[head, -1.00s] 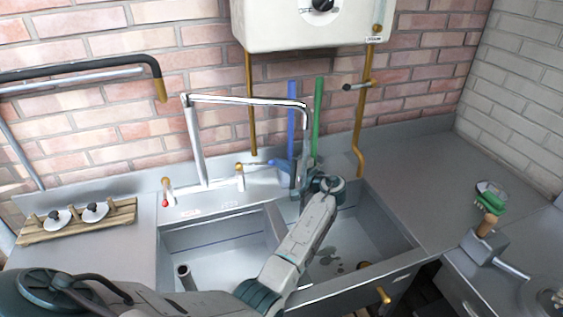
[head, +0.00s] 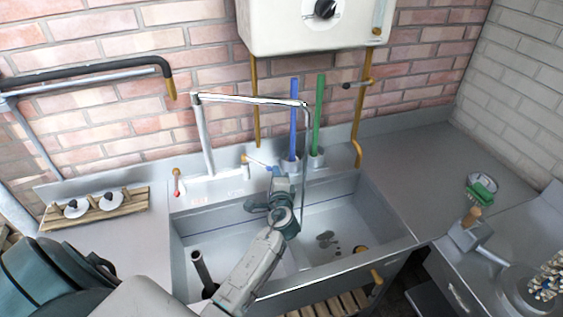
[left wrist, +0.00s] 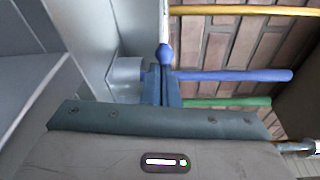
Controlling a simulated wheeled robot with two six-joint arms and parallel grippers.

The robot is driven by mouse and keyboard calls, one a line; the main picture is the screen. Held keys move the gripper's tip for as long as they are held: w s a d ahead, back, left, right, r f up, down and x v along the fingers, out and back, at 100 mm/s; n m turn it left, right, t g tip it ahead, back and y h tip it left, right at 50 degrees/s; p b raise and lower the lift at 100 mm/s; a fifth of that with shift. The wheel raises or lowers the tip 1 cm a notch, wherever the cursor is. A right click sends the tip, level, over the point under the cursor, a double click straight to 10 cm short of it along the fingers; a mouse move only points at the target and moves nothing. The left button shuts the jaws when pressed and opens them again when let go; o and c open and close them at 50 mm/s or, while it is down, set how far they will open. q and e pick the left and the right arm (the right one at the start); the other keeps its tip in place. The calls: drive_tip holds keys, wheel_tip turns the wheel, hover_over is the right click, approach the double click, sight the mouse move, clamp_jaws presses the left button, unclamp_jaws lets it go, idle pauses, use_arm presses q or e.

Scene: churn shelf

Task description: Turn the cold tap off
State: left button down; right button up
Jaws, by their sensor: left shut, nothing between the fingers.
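The cold tap (head: 257,162) stands behind the sink. Its lever has a brass base and a blue tip and points right and slightly forward. The blue tip (left wrist: 165,54) shows in the left wrist view, just beyond my fingertips. My left gripper (head: 281,178) is shut and empty beside that tip; I cannot tell whether they touch. Its fingers also show in the left wrist view (left wrist: 166,88). The hot tap (head: 177,184), with a red tip, stands to the left. The tall spout (head: 250,99) arches over the sink. My right gripper is not in view.
A blue handle (head: 293,120) and a green handle (head: 319,115) stand upright close behind my gripper. The sink (head: 345,215) lies below it. A white heater (head: 285,25) hangs above. The right counter (head: 420,170) is mostly clear.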

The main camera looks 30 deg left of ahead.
use_arm(q)
drive_tip(key=s+a+m+t+h, duration=0.2)
drive_tip(key=s+a+m+h, duration=0.1)
drive_tip(key=s, duration=0.4)
drive_tip(key=shift+s+h, duration=0.15)
drive_tip(key=shift+h, duration=0.25)
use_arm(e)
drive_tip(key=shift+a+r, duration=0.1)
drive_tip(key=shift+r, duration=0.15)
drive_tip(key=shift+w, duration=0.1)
use_arm(q)
drive_tip(key=shift+s+f, duration=0.1)
drive_tip(key=shift+f, duration=0.05)
